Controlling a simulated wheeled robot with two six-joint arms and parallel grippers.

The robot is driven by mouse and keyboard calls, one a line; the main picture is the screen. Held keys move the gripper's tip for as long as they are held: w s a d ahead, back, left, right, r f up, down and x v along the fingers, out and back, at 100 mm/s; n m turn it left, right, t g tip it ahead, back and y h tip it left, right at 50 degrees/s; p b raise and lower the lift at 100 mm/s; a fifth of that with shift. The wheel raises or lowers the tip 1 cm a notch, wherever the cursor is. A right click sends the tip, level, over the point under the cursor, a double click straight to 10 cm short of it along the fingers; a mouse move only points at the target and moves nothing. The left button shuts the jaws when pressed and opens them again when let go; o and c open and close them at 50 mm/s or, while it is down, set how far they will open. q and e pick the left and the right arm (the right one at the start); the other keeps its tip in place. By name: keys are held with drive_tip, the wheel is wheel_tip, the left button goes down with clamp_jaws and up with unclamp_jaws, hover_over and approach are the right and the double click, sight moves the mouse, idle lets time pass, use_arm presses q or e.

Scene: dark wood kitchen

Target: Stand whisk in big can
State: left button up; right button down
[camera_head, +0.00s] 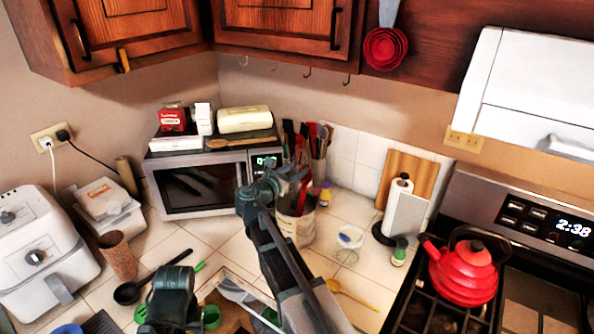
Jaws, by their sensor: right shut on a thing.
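The big can (297,228) is a beige container on the counter in front of the microwave's right side. My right gripper (288,180) is over its mouth, shut on a thin thing that I take to be the whisk. The gripper and the utensils behind it mostly hide the whisk, and I cannot tell whether it is inside the rim. My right arm covers the can's left side. My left gripper (175,292) is low at the bottom of the view, away from the can; its fingers cannot be made out.
A can of utensils (319,170) stands behind the big can. The microwave (200,185) is to the left. A small white cup (350,237), a paper towel roll (400,190) and a red kettle (465,273) on the stove are to the right. A black ladle (130,291) lies at left.

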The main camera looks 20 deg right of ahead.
drive_tip(key=f+b, duration=0.1)
drive_tip(key=f, duration=0.1)
drive_tip(key=f+b, duration=0.3)
drive_tip(key=b, duration=0.1)
drive_tip(key=shift+w+a+f, duration=0.15)
drive_tip(key=shift+w+f, duration=0.1)
drive_tip(key=shift+f, duration=0.15)
drive_tip(key=shift+c, duration=1.5)
unclamp_jaws()
drive_tip(key=p+v, duration=0.1)
drive_tip(key=v, duration=1.3)
